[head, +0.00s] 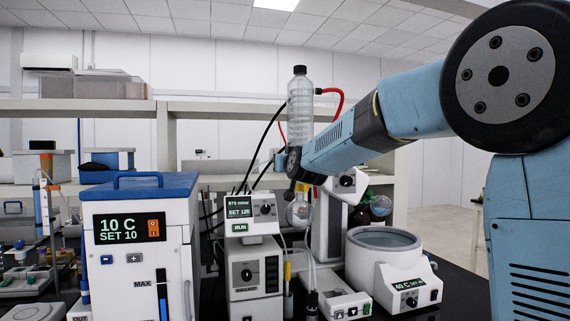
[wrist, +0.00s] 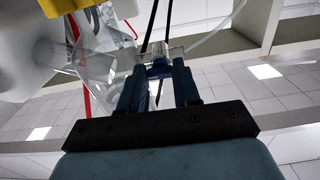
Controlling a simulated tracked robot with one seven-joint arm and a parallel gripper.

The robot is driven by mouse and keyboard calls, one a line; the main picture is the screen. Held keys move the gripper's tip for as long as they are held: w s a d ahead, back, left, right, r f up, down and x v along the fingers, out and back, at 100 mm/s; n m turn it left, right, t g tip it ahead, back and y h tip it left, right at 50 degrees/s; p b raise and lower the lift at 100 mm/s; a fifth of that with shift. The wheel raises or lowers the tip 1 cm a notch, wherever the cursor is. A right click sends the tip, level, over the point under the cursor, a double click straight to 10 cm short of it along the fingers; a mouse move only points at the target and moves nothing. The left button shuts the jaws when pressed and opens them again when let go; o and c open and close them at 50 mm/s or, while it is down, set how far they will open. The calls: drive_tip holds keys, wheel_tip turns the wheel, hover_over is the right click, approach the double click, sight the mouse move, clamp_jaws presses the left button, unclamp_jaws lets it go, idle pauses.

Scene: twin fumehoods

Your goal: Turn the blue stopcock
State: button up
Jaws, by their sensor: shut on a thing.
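In the wrist view my gripper (wrist: 159,75) reaches up with its two dark fingers close together. A small blue piece, which looks like the blue stopcock (wrist: 160,62), sits between the fingertips, and the fingers are shut on it. Clear glass tubing shows right by the tips. Clear glassware (wrist: 97,62) stands to the left of the fingers. In the head view my gripper (head: 293,162) is small and dark at the end of my arm, above a round glass flask (head: 298,212). The stopcock cannot be made out clearly there, and its handle angle cannot be told.
A white chiller with a blue lid (head: 140,215) stands at left. A pump unit (head: 253,275) is left of the flask, and a white heating bath (head: 385,265) is to its right. Red (wrist: 86,105) and black hoses run near the fingers.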

drive_tip(key=o, duration=1.1)
drive_tip(key=shift+c, duration=0.2)
drive_tip(key=v, duration=1.4)
drive_tip(key=shift+w, duration=0.1)
drive_tip(key=s+d+f+m+g+h, duration=0.1)
drive_tip(key=s+d+f+g, duration=0.3)
drive_tip(key=s, duration=0.6)
drive_tip(key=s+d+f+m+g+h, duration=0.1)
drive_tip(key=s+d+f+g, duration=0.3)
drive_tip(key=s+d+f, duration=0.5)
drive_tip(key=s+d+f+m+g+h, duration=0.1)
drive_tip(key=s+d+f+g+h, duration=0.2)
drive_tip(key=s+d+f, duration=0.4)
drive_tip(key=s+f, duration=0.2)
drive_tip(key=s, duration=0.3)
drive_tip(key=shift+d+g, duration=0.15)
drive_tip(key=shift+g, duration=0.25)
